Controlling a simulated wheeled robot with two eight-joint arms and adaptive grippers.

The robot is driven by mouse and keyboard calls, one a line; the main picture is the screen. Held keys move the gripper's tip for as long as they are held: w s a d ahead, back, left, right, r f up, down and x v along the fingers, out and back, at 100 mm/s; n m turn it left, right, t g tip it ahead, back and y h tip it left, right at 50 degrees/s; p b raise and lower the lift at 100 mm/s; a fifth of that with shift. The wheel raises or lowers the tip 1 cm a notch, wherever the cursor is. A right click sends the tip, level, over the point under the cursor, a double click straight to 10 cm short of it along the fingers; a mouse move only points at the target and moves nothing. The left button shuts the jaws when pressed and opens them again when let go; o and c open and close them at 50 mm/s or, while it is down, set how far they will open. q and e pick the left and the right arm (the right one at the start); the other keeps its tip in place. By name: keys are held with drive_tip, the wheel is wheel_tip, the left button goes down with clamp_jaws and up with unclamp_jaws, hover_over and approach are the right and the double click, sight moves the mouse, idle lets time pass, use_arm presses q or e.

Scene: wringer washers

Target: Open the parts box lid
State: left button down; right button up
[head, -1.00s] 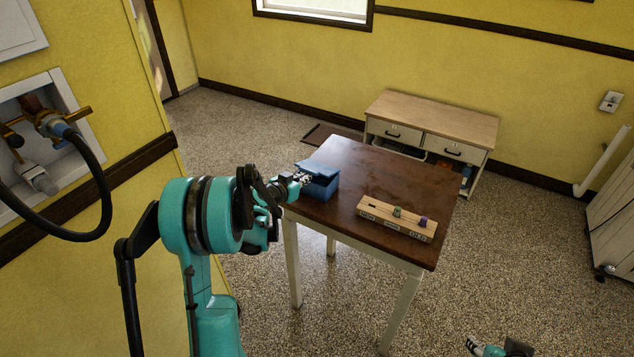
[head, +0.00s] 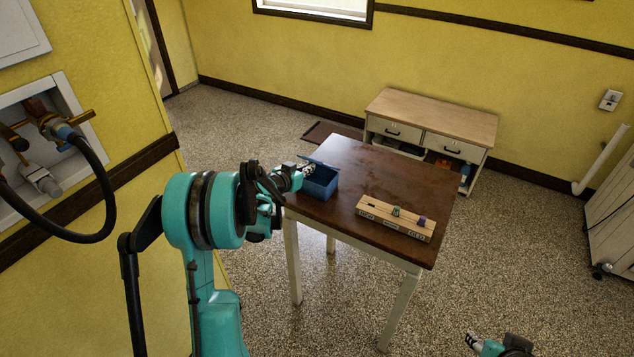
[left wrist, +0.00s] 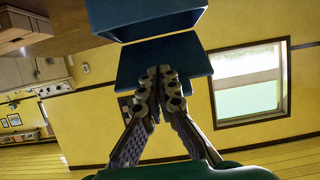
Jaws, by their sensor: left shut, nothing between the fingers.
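The blue parts box (head: 321,188) stands on the near left part of the brown table. Its lid (head: 323,163) is raised, and the dark inside of the box shows. My left gripper (head: 308,169) is at the box's left side, by the lid. In the left wrist view, the box (left wrist: 150,22) is at the top and the lid (left wrist: 190,58) stands out below it. The shut, empty fingertips (left wrist: 160,75) overlap the lid; contact is unclear. My right gripper (head: 474,341) is low at the bottom edge, away from the table, too small to judge.
A wooden rack (head: 385,222) with green and purple pieces lies on the table (head: 370,175), right of the box. The tabletop between them is clear. A drawer cabinet (head: 435,115) stands behind. A yellow wall with a valve box (head: 45,130) is at the left.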

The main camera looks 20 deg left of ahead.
use_arm(q)
drive_tip(key=shift+w+r+p, duration=0.4)
drive_tip(key=shift+w+r, duration=0.2)
drive_tip(key=shift+r, duration=0.2)
drive_tip(key=shift+w+d+r+p, duration=0.1)
drive_tip(key=shift+w+r+p, duration=0.2)
drive_tip(key=shift+w, duration=0.35)
drive_tip(key=shift+w+d+r+p, duration=0.1)
drive_tip(key=shift+w+r, duration=0.35)
drive_tip(key=shift+w, duration=0.2)
drive_tip(key=shift+w+r+p, duration=0.2)
drive_tip(key=shift+w+r, duration=0.15)
drive_tip(key=shift+w, duration=0.5)
